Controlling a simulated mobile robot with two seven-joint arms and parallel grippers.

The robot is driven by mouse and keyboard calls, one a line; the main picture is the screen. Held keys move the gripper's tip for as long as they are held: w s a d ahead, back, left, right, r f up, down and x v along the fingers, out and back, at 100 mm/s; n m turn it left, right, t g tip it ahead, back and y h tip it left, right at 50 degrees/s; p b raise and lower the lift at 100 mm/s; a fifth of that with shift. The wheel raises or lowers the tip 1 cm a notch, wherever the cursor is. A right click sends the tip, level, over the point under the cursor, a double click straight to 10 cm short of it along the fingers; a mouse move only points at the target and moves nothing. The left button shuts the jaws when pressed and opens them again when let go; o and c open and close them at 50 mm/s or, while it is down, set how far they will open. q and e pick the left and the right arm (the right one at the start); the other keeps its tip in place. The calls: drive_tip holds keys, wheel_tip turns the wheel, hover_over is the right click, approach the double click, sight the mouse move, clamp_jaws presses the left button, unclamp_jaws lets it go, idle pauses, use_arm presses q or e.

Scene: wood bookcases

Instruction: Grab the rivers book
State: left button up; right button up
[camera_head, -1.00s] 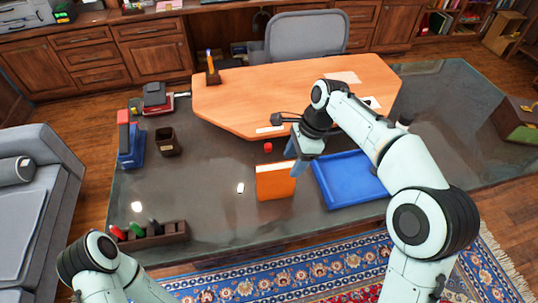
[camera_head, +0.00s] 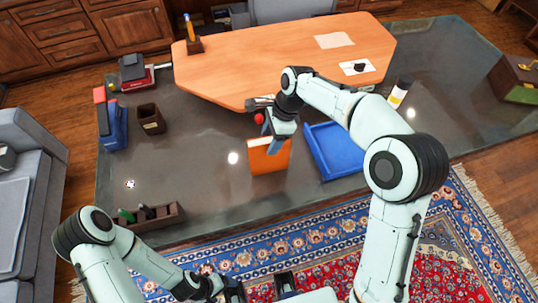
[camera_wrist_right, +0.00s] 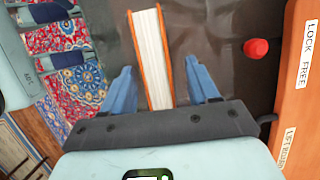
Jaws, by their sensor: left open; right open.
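An orange book (camera_head: 268,156) stands upright on the dark glass table (camera_head: 205,200); no title is readable. In the right wrist view its orange cover edges and white pages (camera_wrist_right: 153,55) show between the fingers. My right gripper (camera_head: 280,140) is open over the book's top, with one blue finger on each side (camera_wrist_right: 162,85). I cannot tell whether they touch it. My left gripper (camera_head: 260,287) is open and empty low in the head view, over the rug. Its fingers also show at the upper left of the right wrist view (camera_wrist_right: 52,35).
A blue tray (camera_head: 318,165) lies right of the book, and a small red object (camera_head: 259,118) is just behind it. A wooden desk section (camera_head: 240,75) is further back. A dark holder (camera_head: 150,216) stands at the table's front left. The glass left of the book is mostly clear.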

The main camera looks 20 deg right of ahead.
sight(267, 148)
drive_tip(key=shift+x, duration=2)
drive_tip(key=shift+s+f, duration=0.1)
drive_tip(key=shift+f, duration=0.15)
clamp_jaws()
